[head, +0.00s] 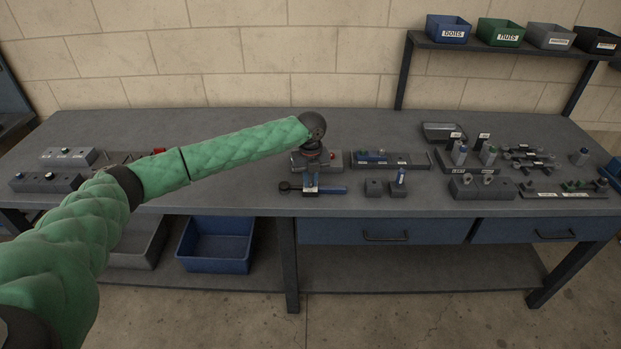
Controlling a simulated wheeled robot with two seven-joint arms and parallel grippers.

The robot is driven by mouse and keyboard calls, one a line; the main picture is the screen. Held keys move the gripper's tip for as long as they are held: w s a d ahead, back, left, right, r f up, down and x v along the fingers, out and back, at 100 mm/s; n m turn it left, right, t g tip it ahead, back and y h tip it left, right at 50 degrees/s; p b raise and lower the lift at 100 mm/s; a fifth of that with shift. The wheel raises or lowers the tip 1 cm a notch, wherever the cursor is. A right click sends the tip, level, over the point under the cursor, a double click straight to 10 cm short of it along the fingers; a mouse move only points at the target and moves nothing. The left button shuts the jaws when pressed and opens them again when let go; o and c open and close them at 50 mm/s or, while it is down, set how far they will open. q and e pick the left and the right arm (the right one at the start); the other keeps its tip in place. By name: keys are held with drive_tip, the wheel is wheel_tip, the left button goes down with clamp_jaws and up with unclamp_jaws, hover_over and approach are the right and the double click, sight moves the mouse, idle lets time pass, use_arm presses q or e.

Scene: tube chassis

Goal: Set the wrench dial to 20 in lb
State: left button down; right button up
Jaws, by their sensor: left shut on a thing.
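The wrench (333,191) lies on the bench top near its front edge, with a dark round head at its left end and a blue handle to the right. My left gripper (311,187) points down over the middle of the wrench and is shut on it. The gripper covers the part it grips, so the dial and its numbers cannot be read. A small white label shows by the fingertips. My right gripper is not in view.
Behind the gripper is a grey block (299,160), with a tray of blue parts (375,159) to its right. Two small dark blocks (374,187) stand right of the wrench. Labelled bins (447,30) sit on a raised shelf.

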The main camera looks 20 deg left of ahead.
use_arm(q)
drive_tip(key=m, duration=0.2)
drive_tip(key=shift+m, duration=0.4)
drive_tip(key=m, duration=0.2)
drive_tip(key=shift+m+p, duration=0.3)
drive_tip(key=shift+p, duration=0.05)
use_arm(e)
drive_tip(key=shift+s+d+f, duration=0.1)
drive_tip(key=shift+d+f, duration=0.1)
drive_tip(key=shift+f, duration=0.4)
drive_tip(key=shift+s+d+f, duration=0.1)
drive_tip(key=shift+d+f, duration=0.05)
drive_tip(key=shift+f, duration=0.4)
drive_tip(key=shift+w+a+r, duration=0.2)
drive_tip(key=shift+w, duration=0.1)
use_arm(q)
drive_tip(key=c, duration=1.4)
unclamp_jaws()
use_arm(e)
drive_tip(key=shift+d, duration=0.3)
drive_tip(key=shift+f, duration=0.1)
